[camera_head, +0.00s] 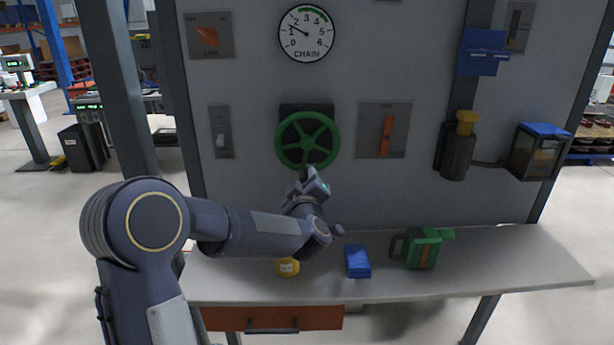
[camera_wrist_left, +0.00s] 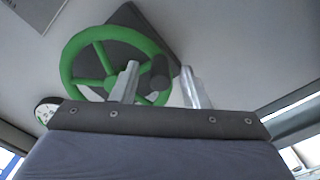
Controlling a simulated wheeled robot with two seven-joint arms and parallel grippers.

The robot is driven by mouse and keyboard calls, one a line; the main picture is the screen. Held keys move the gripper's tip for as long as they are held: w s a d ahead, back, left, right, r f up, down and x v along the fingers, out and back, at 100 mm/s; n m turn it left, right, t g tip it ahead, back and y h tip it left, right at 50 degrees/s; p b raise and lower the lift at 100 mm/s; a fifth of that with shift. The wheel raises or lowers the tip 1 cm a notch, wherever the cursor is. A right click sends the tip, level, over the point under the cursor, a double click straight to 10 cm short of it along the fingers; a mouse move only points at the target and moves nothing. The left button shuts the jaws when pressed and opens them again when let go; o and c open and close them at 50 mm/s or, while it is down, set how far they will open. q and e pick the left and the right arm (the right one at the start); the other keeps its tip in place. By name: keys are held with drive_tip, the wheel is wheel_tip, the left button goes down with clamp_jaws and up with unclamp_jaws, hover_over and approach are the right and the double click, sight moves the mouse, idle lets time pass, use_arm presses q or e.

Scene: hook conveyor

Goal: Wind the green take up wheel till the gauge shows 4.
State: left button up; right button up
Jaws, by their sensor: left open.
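The green take up wheel (camera_head: 307,140) is mounted upright on the grey panel. In the left wrist view the wheel (camera_wrist_left: 98,47) fills the upper left, with a dark knob (camera_wrist_left: 160,72) on its rim. My left gripper (camera_head: 304,174) is at the lower edge of the wheel. In the left wrist view my left gripper (camera_wrist_left: 160,88) is open, with the knob showing between its two fingers; I cannot tell whether they touch it. The gauge (camera_head: 306,33) marked CHAIN has its needle pointing up-left, between 1 and 2. My right gripper is out of view.
The panel also bears a red rotary switch (camera_head: 208,37), a grey lever switch (camera_head: 221,131) and an orange handle (camera_head: 386,136). On the shelf (camera_head: 490,265) below stand a yellow object (camera_head: 287,267), a blue block (camera_head: 357,261) and a green can (camera_head: 422,248). The shelf's right end is clear.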

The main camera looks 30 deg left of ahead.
use_arm(q)
drive_tip(key=shift+x, duration=1)
drive_tip(key=shift+c, duration=0.4)
clamp_jaws()
